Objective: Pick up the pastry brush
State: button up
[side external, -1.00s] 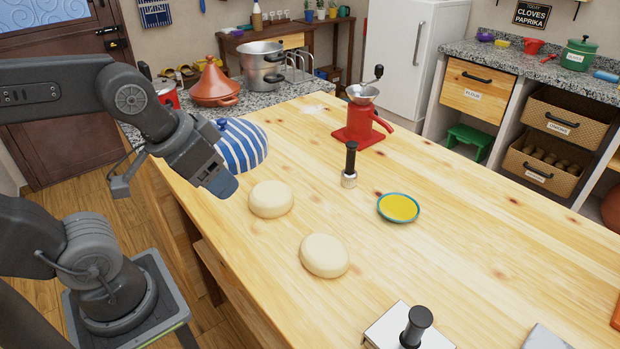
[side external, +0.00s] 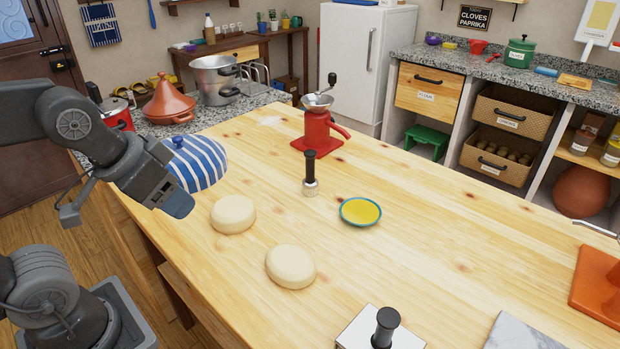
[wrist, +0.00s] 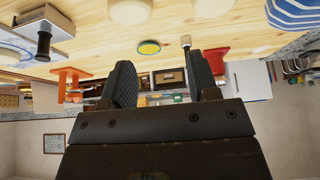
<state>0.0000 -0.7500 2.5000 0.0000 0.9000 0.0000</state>
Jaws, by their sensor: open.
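A tool with a black handle (side external: 310,168) and a pale round end stands upright on the wooden table, beyond the dough rounds. I cannot tell whether it is the pastry brush; no other thing is plainly a brush. Its pale end also shows in the wrist view (wrist: 186,40), with the rest hidden behind a finger. My gripper (side external: 181,206) is open and empty above the table's left side, left of the nearer-left dough round and apart from the tool. In the wrist view, the two fingers (wrist: 165,85) are apart with nothing held between them.
Two dough rounds (side external: 233,214) (side external: 290,266) and a yellow-filled blue dish (side external: 360,211) lie around the tool. A red grinder (side external: 318,135) stands behind it, a blue-striped dome (side external: 197,163) behind my gripper. A black-knobbed white block (side external: 355,334) sits in front. The table's right-middle is clear.

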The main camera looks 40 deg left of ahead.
jog(key=w+a+r+n+g+y, duration=0.1)
jog(key=w+r+n, duration=0.25)
jog(key=w, duration=0.75)
jog(key=n+g+y, duration=0.1)
jog(key=n+y, duration=0.1)
jog(key=n, duration=0.2)
send_over(310, 162)
jog(key=s+d, duration=0.2)
jog(key=s, duration=0.2)
notch_tip(310, 162, down, 6)
jog(key=shift+n, duration=0.25)
jog(key=x, duration=0.8)
jog(key=shift+w, duration=0.45)
jog(key=shift+x, duration=2.85)
jog(key=shift+w+d, duration=0.1)
jog(key=shift+w, duration=0.05)
jog(key=shift+c, duration=0.3)
